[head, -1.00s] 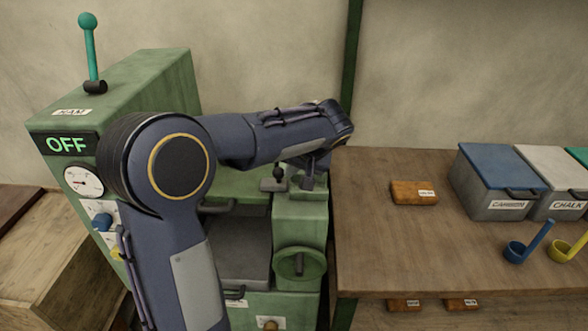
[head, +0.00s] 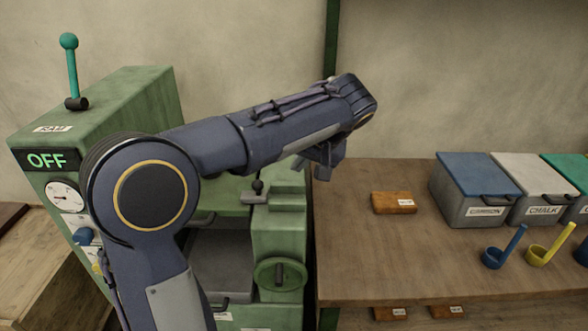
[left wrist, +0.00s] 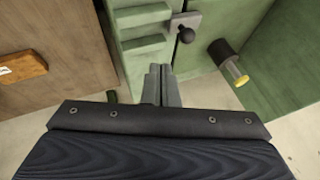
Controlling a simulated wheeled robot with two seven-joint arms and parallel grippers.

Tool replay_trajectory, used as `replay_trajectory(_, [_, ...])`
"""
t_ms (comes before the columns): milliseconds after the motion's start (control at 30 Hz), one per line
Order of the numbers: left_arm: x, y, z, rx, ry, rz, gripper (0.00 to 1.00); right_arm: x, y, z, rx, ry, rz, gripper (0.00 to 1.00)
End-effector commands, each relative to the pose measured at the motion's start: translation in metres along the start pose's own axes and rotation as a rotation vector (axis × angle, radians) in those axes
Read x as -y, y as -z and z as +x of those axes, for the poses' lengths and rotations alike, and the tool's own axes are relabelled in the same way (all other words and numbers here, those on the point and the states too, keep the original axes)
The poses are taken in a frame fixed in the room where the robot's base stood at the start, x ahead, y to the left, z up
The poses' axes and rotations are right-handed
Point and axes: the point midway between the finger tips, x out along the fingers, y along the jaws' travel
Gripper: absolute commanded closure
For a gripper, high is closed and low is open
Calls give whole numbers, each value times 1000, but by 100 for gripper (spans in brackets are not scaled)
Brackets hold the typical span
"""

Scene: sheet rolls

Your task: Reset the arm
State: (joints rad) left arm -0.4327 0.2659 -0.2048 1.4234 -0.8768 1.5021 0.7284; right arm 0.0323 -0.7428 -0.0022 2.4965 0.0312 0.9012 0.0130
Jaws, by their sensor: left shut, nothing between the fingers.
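My left arm comes in from the lower left of the head view and bends across the green machine (head: 100,105). My left gripper (head: 322,168) hangs at its far end, above the gap between the machine and the wooden bench. In the left wrist view my left gripper (left wrist: 161,88) has its two fingers together with nothing between them. It points down past the machine's stepped block. The machine's display (head: 47,160) reads OFF, and its teal-knobbed lever (head: 70,70) stands upright. My right gripper does not show.
A wooden bench (head: 350,265) stands at the right. On it are an orange-brown block (head: 394,203), a blue-lidded bin (head: 474,190) labelled CARBON, a white-lidded CHALK bin (head: 540,187), and a blue scoop (head: 503,248) and a yellow scoop (head: 550,245). A small black-knobbed handle (left wrist: 186,34) is near my fingers.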

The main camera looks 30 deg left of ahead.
Motion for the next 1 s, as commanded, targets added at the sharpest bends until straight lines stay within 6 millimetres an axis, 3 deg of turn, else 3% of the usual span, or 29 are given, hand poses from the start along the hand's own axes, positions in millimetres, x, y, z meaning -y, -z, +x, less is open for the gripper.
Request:
replay_trajectory(567, [0,0,-3,0,-2,2,100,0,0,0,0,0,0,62])
replay_trajectory(667, [4,-8,1,16,-30,13,100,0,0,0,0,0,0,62])
replay_trajectory(767, [14,-34,9,57,-125,48,100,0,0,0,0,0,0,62])
replay_trajectory(867, [23,-81,18,102,-289,100,100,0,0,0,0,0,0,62])
replay_trajectory(1000, [23,-160,18,112,-550,147,100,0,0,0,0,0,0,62])
